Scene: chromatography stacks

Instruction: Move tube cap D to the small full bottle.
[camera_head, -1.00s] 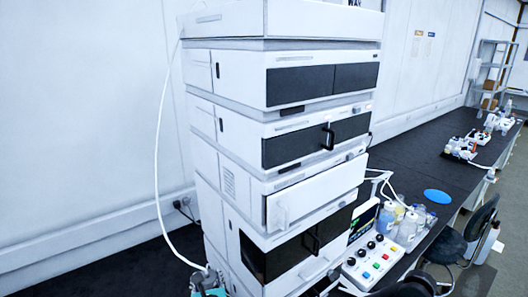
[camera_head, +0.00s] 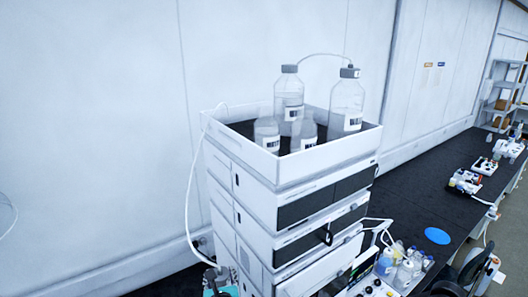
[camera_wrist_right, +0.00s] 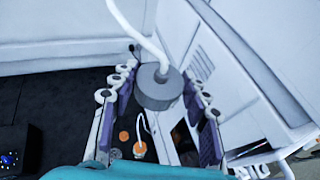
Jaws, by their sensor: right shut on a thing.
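A grey tube cap (camera_wrist_right: 157,88) on a white tube (camera_wrist_right: 138,30) sits between the fingers of my right gripper (camera_wrist_right: 160,100), which is shut on it. In the head view my right gripper (camera_head: 215,280) is low at the left of the stack, with the tube running up to the top tray (camera_head: 330,152). Two small bottles (camera_head: 266,134) (camera_head: 304,134) stand uncapped at the front of the tray. I cannot tell which is full. Two large bottles with grey caps (camera_head: 289,95) (camera_head: 346,100) stand behind them, one with a tube. My left gripper is not in view.
The tray's raised walls surround the bottles on the tall white instrument stack (camera_head: 225,190). A white wall (camera_head: 100,120) is behind. More bottles (camera_head: 400,262) and a blue disc (camera_head: 437,236) lie on the black bench to the right.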

